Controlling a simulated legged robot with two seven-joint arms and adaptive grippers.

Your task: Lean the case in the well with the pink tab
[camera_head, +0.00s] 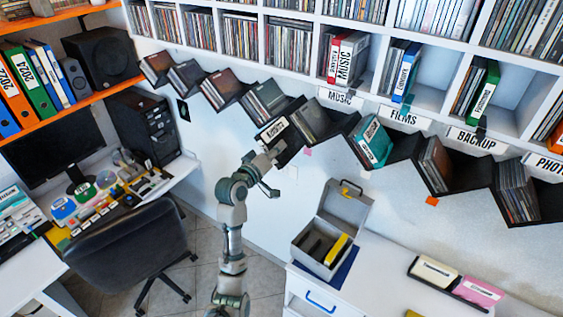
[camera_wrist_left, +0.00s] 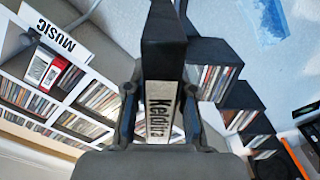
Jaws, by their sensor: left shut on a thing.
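My left gripper (camera_head: 266,158) is shut on a black case with a white label (camera_head: 274,129). In the left wrist view the case (camera_wrist_left: 163,55) stands between the two fingers (camera_wrist_left: 161,115), its lettered label facing the camera. The pink tab (camera_head: 308,152) is on the wall just below the zigzag shelf. The well (camera_head: 326,136) above it holds dark cases (camera_head: 312,121). The held case is in front of the shelf, left of the pink tab, and hides part of the wells there. Whether it touches the shelf, I cannot tell. My right gripper is not in view.
Neighbouring wells hold other cases, including teal ones (camera_head: 374,142) to the right. An orange tab (camera_head: 432,201) is further right. White shelving (camera_head: 345,97) runs above. An open grey box (camera_head: 312,262) stands on a white cabinet below. The wall beneath the wells is mostly clear.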

